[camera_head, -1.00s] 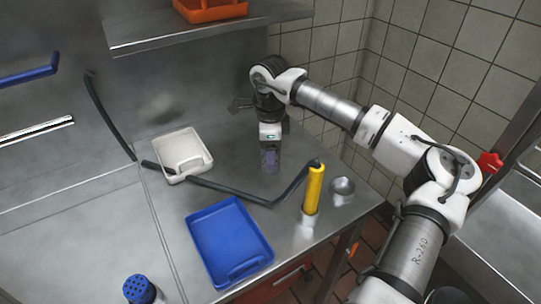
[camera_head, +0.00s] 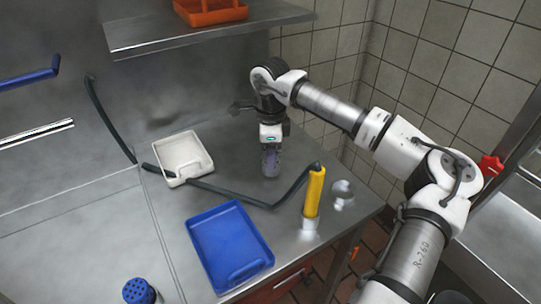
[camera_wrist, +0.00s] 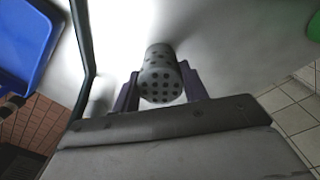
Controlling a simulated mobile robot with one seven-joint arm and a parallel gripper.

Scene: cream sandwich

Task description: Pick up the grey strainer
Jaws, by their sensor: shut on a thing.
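The grey strainer (camera_wrist: 158,68) is a small cylinder with round holes in its end. In the wrist view it sits between the two purple fingers of my gripper (camera_wrist: 159,90), which is shut on it. In the head view my gripper (camera_head: 270,157) points down at the steel counter, right of the white tray, with the strainer at its fingers. The fingers partly hide the strainer there, and I cannot tell whether it touches the counter.
A white tray (camera_head: 164,150) and a blue tray (camera_head: 208,262) are on the counter. A dark hose with a yellow handle (camera_head: 314,192) crosses in front of my gripper. A metal cup (camera_head: 342,192) stands at right. A blue perforated cylinder (camera_head: 138,290) is at front left.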

